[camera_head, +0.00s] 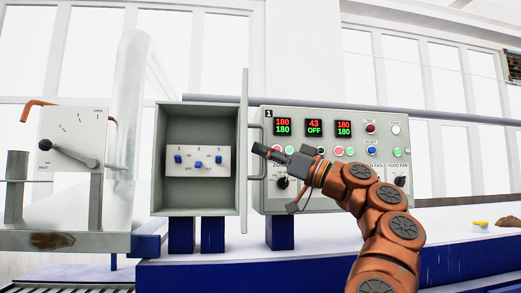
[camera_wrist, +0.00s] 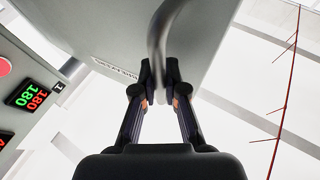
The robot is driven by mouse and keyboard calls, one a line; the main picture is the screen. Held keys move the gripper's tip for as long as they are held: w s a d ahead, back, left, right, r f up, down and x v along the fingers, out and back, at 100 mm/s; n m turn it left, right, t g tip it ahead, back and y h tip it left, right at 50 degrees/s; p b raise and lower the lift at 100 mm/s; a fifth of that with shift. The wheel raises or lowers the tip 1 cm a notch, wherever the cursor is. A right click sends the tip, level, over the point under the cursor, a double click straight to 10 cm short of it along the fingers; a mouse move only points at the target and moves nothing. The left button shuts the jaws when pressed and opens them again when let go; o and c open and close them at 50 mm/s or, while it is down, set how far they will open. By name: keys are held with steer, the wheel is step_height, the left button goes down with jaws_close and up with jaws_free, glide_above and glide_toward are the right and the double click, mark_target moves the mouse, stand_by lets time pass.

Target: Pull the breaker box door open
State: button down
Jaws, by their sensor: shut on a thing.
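The breaker box (camera_head: 160,165) is a grey-green case left of the control panel in the head view. Its door (camera_head: 245,110) stands wide open, seen nearly edge-on at the box's right side. In the wrist view the door's grey face (camera_wrist: 105,25) fills the upper left. The door's grey bar handle (camera_head: 257,126) faces right; it also shows in the wrist view (camera_wrist: 156,45), running down between the fingertips. My gripper (camera_head: 259,149) is shut on the handle, and its fingers (camera_wrist: 160,92) hide part of it in the wrist view.
Inside the box is a white plate (camera_head: 197,147) with several blue switches. The control panel (camera_head: 320,115) with lit displays and buttons stands close behind my gripper. A lever box (camera_head: 73,140) is at the left. A white surface (camera_head: 470,255) lies below at the right.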

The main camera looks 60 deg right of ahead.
stand_by(0.6)
steer(key=c, duration=1.2)
jaws_free()
steer(key=shift+s, duration=0.15)
steer(key=v, duration=1.1)
steer(key=shift+s+f, duration=0.15)
steer(key=shift+s, duration=0.2)
